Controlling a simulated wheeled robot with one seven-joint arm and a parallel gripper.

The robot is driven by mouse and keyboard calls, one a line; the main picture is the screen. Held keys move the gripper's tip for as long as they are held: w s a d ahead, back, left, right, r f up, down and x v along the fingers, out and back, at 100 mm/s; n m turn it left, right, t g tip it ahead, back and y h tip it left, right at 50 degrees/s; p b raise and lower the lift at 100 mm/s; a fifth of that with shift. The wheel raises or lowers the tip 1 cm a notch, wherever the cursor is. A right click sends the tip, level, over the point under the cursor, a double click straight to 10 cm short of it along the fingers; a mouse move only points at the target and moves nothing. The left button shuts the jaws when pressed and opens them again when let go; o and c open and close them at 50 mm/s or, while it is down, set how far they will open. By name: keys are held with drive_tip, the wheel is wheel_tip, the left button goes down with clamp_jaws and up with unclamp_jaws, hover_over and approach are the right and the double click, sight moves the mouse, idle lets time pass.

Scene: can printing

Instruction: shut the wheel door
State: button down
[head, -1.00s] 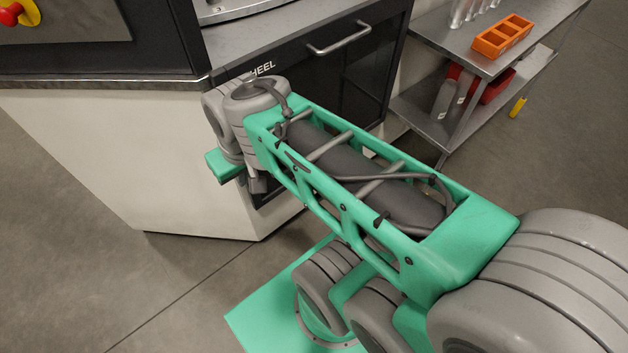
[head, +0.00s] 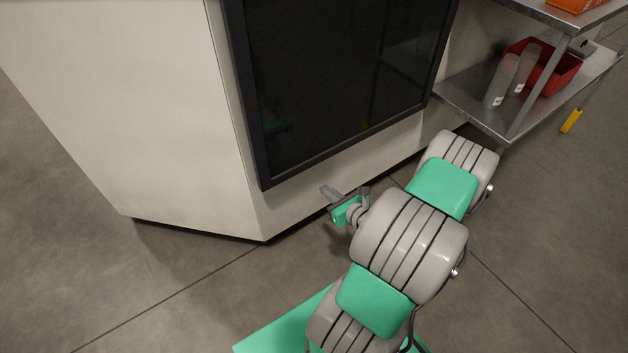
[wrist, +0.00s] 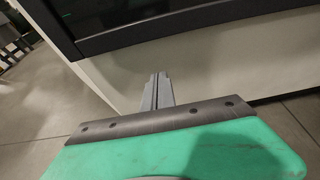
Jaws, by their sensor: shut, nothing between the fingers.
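The wheel door (head: 345,75) is a dark glass panel in a black frame on the front of the white cabinet (head: 185,110). It appears to lie flat against the front; I cannot tell whether a small gap remains. Its handle and top edge are out of view. My gripper (head: 329,193) is shut and empty, low in front of the cabinet, just below the door's bottom edge. In the wrist view, the shut fingers (wrist: 156,92) point toward the white panel under the black door frame (wrist: 160,28). I see no clear contact with the door.
A metal shelf (head: 478,112) stands right of the cabinet, holding a red bin (head: 560,75) and clear bottles (head: 505,80). An orange tray (head: 575,5) is on its upper level. A yellow object (head: 571,121) is by its leg. The floor left of the cabinet is clear.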

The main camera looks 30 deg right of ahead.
drive_tip(key=b+x, duration=0.2)
drive_tip(key=x, duration=0.6)
drive_tip(key=shift+s+a+f+b, duration=0.1)
drive_tip(key=shift+a+f+b, duration=0.1)
drive_tip(key=shift+b, duration=0.15)
wheel_tip(320, 180, up, 5)
drive_tip(key=shift+s+d+f, duration=0.1)
drive_tip(key=shift+s+f, duration=0.1)
drive_tip(key=shift+f, duration=0.05)
